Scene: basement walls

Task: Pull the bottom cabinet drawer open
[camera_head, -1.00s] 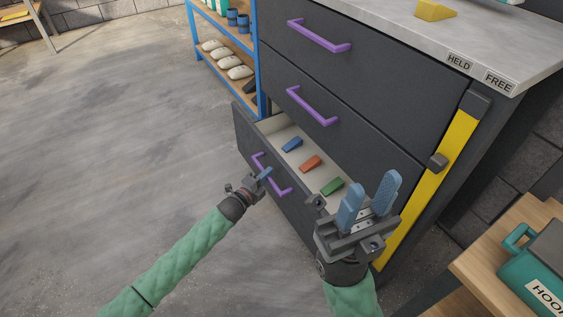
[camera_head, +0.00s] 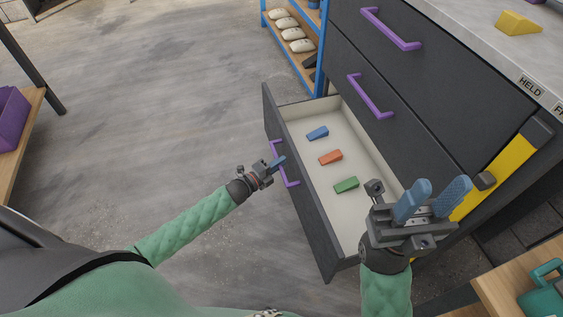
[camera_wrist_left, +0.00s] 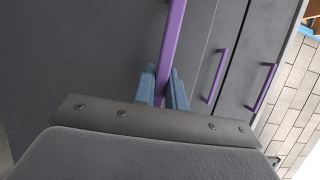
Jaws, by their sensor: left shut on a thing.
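The bottom drawer (camera_head: 318,243) of the dark cabinet stands well out, its pale inside showing in the head view. My left gripper (camera_head: 277,164) is at its purple handle (camera_head: 290,184). In the left wrist view the blue fingers (camera_wrist_left: 165,88) are closed on either side of the purple handle bar (camera_wrist_left: 173,38). A blue wedge (camera_head: 317,133), an orange wedge (camera_head: 330,157) and a green wedge (camera_head: 346,185) lie in the drawer. My right gripper (camera_head: 434,200) is open and empty, in front of the cabinet's right part; its fingers are apart.
The two upper drawers, with purple handles (camera_head: 371,97) and (camera_head: 391,30), are shut. A yellow strip (camera_head: 497,169) with a dark latch block runs down the cabinet's right edge. A blue shelf rack (camera_head: 325,45) stands behind. Floor (camera_head: 160,120) to the left is open.

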